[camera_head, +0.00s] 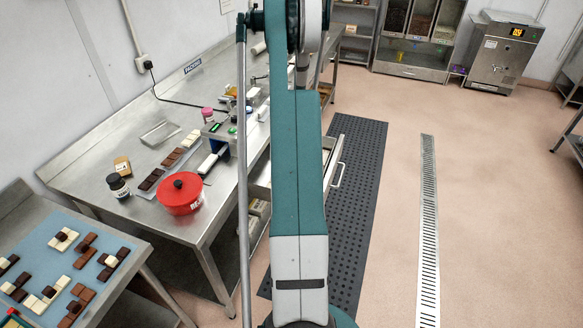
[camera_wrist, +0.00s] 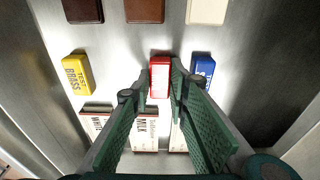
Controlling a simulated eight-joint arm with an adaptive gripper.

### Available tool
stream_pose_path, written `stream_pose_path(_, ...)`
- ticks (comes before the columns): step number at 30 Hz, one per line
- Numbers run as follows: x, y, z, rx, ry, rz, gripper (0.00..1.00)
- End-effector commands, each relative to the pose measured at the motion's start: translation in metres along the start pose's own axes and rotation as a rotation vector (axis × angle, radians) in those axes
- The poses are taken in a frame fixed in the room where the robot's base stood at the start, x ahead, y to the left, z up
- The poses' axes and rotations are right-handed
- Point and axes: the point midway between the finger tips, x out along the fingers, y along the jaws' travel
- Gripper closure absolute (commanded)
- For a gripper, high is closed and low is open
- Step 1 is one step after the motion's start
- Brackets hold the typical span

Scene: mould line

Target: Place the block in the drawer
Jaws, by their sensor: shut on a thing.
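A red block (camera_wrist: 159,75) is between the two fingertips of my gripper (camera_wrist: 159,82) in the wrist view, and the fingers are closed on it. I cannot tell whether the block is touching the metal surface beneath it. The drawer (camera_head: 337,172) stands pulled out from the steel bench in the head view, with its handle to the right of my arm. My arm covers most of its inside. My gripper and the red block are hidden behind my arm in the head view.
In the wrist view, a yellow block (camera_wrist: 77,73) lies left of the red one and a blue block (camera_wrist: 203,67) right. Labelled boxes (camera_wrist: 146,131) lie below.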

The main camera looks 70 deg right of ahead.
Motion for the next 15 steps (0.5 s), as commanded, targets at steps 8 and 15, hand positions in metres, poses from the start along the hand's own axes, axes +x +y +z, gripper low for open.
stream_pose_path(8, 0.0003, 0.0001, 0.0003, 0.000, 0.000, 0.000, 0.93)
stream_pose_path(15, 0.0036, 0.0001, 0.0008, 0.000, 0.000, 0.000, 0.77)
